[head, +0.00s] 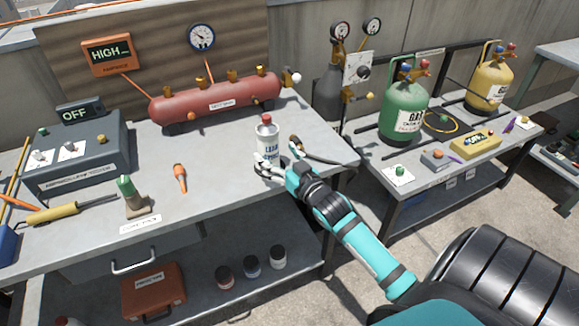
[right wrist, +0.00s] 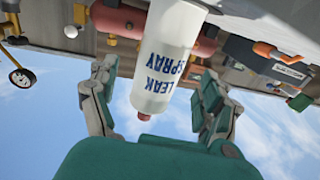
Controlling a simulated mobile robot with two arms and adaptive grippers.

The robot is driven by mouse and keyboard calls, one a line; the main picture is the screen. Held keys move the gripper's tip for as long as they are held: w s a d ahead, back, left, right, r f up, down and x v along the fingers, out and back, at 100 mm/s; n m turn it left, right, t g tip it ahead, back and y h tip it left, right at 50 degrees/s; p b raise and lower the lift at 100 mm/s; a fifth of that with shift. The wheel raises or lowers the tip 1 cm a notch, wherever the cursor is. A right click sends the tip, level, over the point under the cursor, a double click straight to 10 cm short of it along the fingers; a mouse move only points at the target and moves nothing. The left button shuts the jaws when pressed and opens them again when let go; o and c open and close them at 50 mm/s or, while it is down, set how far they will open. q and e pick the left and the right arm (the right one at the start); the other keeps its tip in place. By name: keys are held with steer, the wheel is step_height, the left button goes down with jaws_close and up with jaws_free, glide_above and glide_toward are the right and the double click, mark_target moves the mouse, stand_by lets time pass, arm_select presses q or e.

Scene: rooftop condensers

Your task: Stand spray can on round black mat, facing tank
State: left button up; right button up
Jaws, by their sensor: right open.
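The white spray can (head: 267,143) with a red cap stands upright near the bench's front right edge. Its "LEAK SPRAY" lettering faces me, away from the red tank (head: 218,104) behind it. My right gripper (head: 277,157) is open, with its fingers on either side of the can's lower part. In the right wrist view the can (right wrist: 166,62) appears upside down between the spread fingers, with gaps on both sides. I cannot make out the round black mat; the gripper hides the can's base. My left gripper is not in view.
A dark hose (head: 325,157) lies just right of the can. A screwdriver-like orange tool (head: 180,177), a green-handled tool (head: 132,195) and a grey "OFF" box (head: 75,155) are farther left. The bench between can and orange tool is clear. Green cylinder (head: 404,113) stands on another bench.

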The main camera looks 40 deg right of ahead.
steer(key=s, duration=0.6)
steer(key=shift+s+a, duration=0.25)
steer(key=shift+s, duration=0.1)
steer(key=s+a+f+g, duration=0.2)
steer(key=a+f, duration=0.2)
steer(key=f, duration=0.7)
steer(key=s+a+f+n+g+y, duration=0.1)
steer(key=s+a+f+g, duration=0.15)
steer(key=f, duration=0.75)
steer(key=s+a+f+g, duration=0.2)
steer(key=a+f+g, duration=0.15)
steer(key=f, duration=0.75)
steer(key=s+a+f+n+g, duration=0.15)
steer(key=s+f+g, duration=0.35)
steer(key=s+f, duration=1.25)
steer(key=s+a+f+g, duration=0.1)
steer(key=s+f+g, duration=0.1)
steer(key=s, duration=0.6)
steer(key=s+f+g, duration=0.2)
steer(key=s+f, duration=0.3)
steer(key=s, duration=0.4)
steer(key=shift+a+f+n, duration=0.2)
steer(key=shift+a+n, duration=0.15)
steer(key=shift+w, duration=0.1)
steer(key=shift+c, duration=0.3)
